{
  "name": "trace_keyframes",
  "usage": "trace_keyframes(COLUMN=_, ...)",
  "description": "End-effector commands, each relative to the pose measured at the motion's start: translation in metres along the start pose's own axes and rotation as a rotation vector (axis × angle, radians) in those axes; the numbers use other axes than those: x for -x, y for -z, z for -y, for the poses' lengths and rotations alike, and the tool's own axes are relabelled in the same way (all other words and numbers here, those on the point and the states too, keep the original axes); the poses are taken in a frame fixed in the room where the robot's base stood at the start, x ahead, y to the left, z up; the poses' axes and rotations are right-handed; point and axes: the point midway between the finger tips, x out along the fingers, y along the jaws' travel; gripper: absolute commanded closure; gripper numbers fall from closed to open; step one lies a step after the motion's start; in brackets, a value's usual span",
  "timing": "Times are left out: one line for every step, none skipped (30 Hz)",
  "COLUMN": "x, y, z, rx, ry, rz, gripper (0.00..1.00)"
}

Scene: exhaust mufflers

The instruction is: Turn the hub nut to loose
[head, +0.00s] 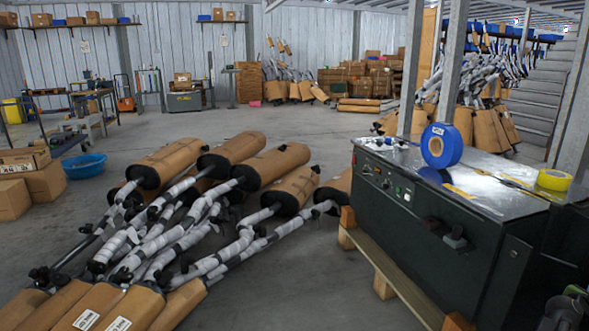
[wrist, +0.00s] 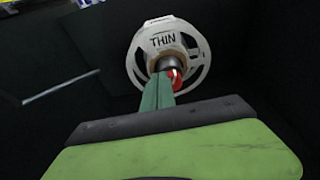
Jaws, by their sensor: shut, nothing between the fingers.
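In the wrist view a white spool-like wheel (wrist: 142,45) marked "THIN" faces me, with open slots between its spokes. A short dark grey hub (wrist: 168,62) stands out from its centre. A small red part (wrist: 178,80) sits at the hub's lower end; it looks like the hub nut, but its shape is partly hidden. My gripper (wrist: 159,78) is shut, its green fingers pointing up at the hub. The fingertips overlap the hub's lower left in the picture; I cannot tell whether they touch it. I cannot make out the wheel in the head view.
A dark green machine bench (head: 440,225) stands at the right, with a blue tape roll (head: 441,145) and a yellow roll (head: 554,179) on top. Wrapped mufflers (head: 165,163) cover the floor at left and centre. Behind them the concrete floor (head: 330,130) is clear.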

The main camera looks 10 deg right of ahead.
Motion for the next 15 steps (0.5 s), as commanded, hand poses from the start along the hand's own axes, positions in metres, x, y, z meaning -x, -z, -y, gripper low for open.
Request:
trace_keyframes(x=0.010, y=0.003, z=0.000, rx=0.001, ry=-0.001, rz=0.000, gripper=1.00)
trace_keyframes(x=0.014, y=0.004, z=0.000, rx=0.001, ry=-0.001, rz=0.000, gripper=1.00)
trace_keyframes(x=0.019, y=0.005, z=0.000, rx=0.000, ry=-0.002, rz=0.000, gripper=1.00)
trace_keyframes(x=0.023, y=0.006, z=0.000, rx=-0.001, ry=-0.001, rz=0.000, gripper=1.00)
trace_keyframes(x=0.026, y=0.007, z=0.000, rx=-0.001, ry=-0.001, rz=0.000, gripper=1.00)
trace_keyframes(x=0.029, y=0.007, z=0.001, rx=-0.001, ry=0.000, rz=-0.001, gripper=1.00)
trace_keyframes(x=0.030, y=0.008, z=0.000, rx=-0.001, ry=0.000, rz=-0.001, gripper=1.00)
trace_keyframes(x=0.030, y=0.008, z=0.000, rx=-0.001, ry=0.000, rz=-0.001, gripper=1.00)
trace_keyframes(x=0.030, y=0.008, z=0.000, rx=-0.001, ry=0.000, rz=0.000, gripper=1.00)
trace_keyframes(x=0.029, y=0.007, z=0.000, rx=-0.001, ry=0.000, rz=0.000, gripper=1.00)
trace_keyframes(x=0.029, y=0.007, z=0.000, rx=-0.001, ry=0.001, rz=0.000, gripper=1.00)
trace_keyframes(x=0.029, y=0.007, z=0.000, rx=-0.001, ry=0.000, rz=0.000, gripper=1.00)
trace_keyframes(x=0.029, y=0.007, z=0.000, rx=-0.001, ry=0.000, rz=0.000, gripper=1.00)
trace_keyframes(x=0.029, y=0.008, z=0.001, rx=-0.001, ry=0.001, rz=0.000, gripper=1.00)
trace_keyframes(x=0.030, y=0.009, z=0.003, rx=-0.001, ry=0.001, rz=-0.001, gripper=1.00)
